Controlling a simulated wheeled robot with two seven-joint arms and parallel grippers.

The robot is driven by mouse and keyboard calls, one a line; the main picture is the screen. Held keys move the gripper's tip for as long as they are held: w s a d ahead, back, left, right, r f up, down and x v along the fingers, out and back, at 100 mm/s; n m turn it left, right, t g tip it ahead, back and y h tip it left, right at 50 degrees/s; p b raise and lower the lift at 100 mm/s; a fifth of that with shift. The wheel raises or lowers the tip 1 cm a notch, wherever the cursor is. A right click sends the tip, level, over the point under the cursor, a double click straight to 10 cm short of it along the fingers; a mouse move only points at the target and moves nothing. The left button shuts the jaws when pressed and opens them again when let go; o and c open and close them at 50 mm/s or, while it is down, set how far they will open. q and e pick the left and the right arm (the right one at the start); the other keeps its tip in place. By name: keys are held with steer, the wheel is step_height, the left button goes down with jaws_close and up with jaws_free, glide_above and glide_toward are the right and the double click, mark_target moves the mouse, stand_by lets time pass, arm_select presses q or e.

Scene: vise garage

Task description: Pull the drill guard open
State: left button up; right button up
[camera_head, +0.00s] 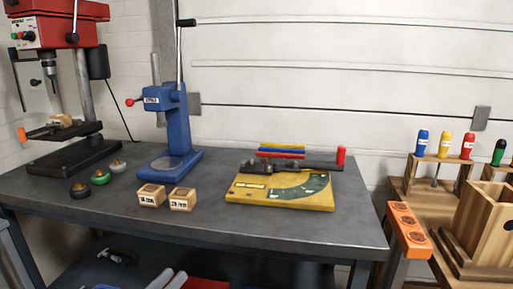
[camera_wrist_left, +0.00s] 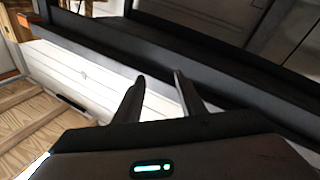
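The red drill press (camera_head: 58,30) stands at the left end of the workbench in the head view, with a grey column and a dark base. A thin dark-edged frame that looks like its guard (camera_head: 16,82) hangs beside the chuck (camera_head: 49,68); its exact position is hard to tell. My left gripper (camera_wrist_left: 159,76) shows in the left wrist view, its two dark fingers apart with nothing between them. No gripper is clear in the head view, so its distance from the guard cannot be told. My right gripper is not in view.
On the workbench (camera_head: 300,226) stand a blue press (camera_head: 178,120), small wooden blocks (camera_head: 152,195), round knobs (camera_head: 100,177) and a yellow angle fixture (camera_head: 250,198). A wooden rack (camera_head: 435,185) of coloured-handled tools is at the right. The bench's front strip is clear.

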arm_select(q)
steer(key=s+d+f+m+g+y, duration=0.15)
steer(key=s+f+g+y, duration=0.35)
steer(key=s+f, duration=0.95)
steer(key=s+d+f+g+y, duration=0.25)
steer(key=s+f+g, duration=0.35)
steer(key=s+f, duration=0.85)
step_height(320, 180, down, 18)
steer(key=a+g+p, duration=0.1)
steer(key=a+p, duration=0.1)
steer(key=p, duration=1.3)
steer(key=shift+s+a+y, duration=0.3)
steer(key=shift+y, duration=0.15)
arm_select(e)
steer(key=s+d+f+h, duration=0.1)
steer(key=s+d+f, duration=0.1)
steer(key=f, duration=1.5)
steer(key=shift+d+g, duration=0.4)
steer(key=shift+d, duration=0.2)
arm_select(q)
steer(key=shift+r, duration=0.1)
